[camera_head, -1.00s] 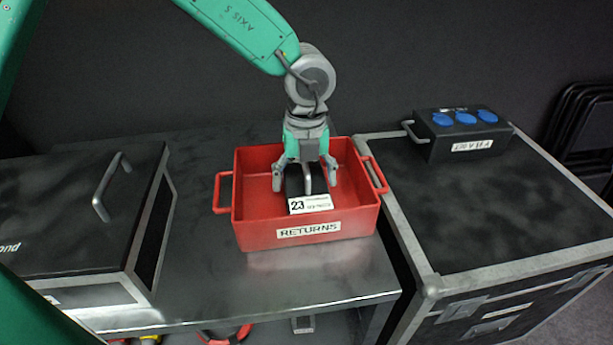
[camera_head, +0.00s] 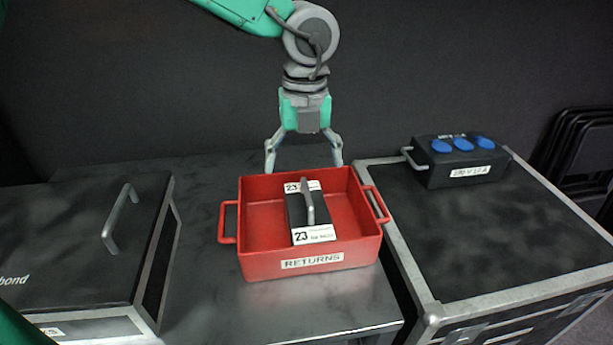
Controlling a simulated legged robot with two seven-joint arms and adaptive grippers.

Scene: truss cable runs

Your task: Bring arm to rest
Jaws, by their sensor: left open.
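My left gripper (camera_head: 304,158) hangs from the green and grey arm at the upper middle of the head view. Its fingers are spread wide and empty, above and behind the red bin. The red bin (camera_head: 262,262) is labelled RETURNS and stands on a dark metal bench. Inside it lies a black box (camera_head: 296,211) with a grey handle and white labels reading 23. The box is apart from the gripper. My right gripper is not in the view.
A black case (camera_head: 70,240) with a metal handle is at the left. A black flight case (camera_head: 490,240) at the right carries a box with blue sockets (camera_head: 455,165). Folded chairs (camera_head: 580,150) lean at the far right. A dark wall is behind.

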